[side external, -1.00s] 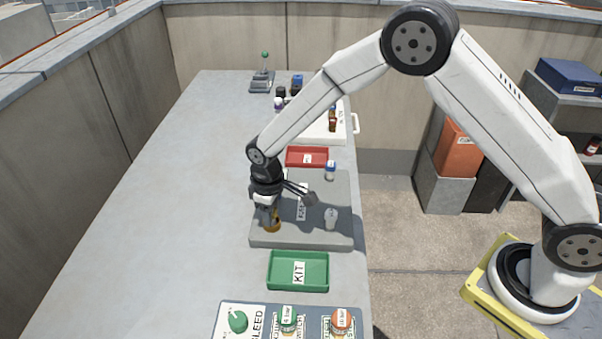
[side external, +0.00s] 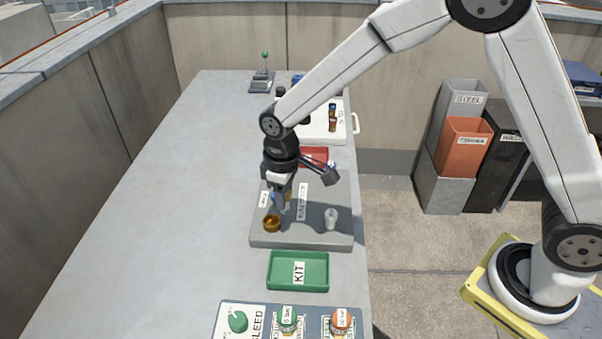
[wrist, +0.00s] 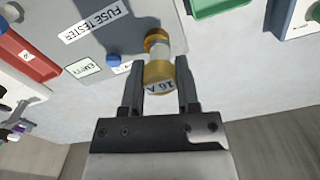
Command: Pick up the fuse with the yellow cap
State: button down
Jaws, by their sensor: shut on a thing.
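The fuse with the yellow cap (wrist: 160,76) is between the two fingers of my gripper (wrist: 160,92) in the wrist view. Its cap carries a "16 A" label, and its pale body points away from the wrist. In the side view my gripper (side external: 282,206) is shut on it, above the grey fuse tester (side external: 300,239); the fingers hide most of the fuse. An amber socket (side external: 272,223) stands on the tester just below and left of the fingertips. An amber ring (wrist: 157,36) also shows beyond the fuse in the wrist view.
A pale, clear-looking piece (side external: 330,219) stands at the tester's right. A green KIT tray (side external: 299,286) lies in front, and a red tray (side external: 318,152) behind. A panel with knobs (side external: 237,321) is at the near edge. The bench's left side is clear.

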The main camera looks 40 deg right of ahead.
jog(key=s+d+r, duration=0.2)
jog(key=s+r, duration=0.3)
jog(key=s, duration=0.4)
jog(key=shift+s+d, duration=0.3)
jog(key=shift+w+d, duration=0.1)
dwell(0.4)
jog(key=w+d+f, duration=0.1)
jog(key=w+d, duration=0.5)
jog(key=d, duration=0.4)
jog(key=w+d+f, duration=0.1)
jog(key=w+d, duration=0.5)
jog(key=d, duration=0.4)
jog(key=shift+d, duration=0.35)
jog(key=shift+w+f, duration=0.1)
jog(key=shift+f, duration=0.05)
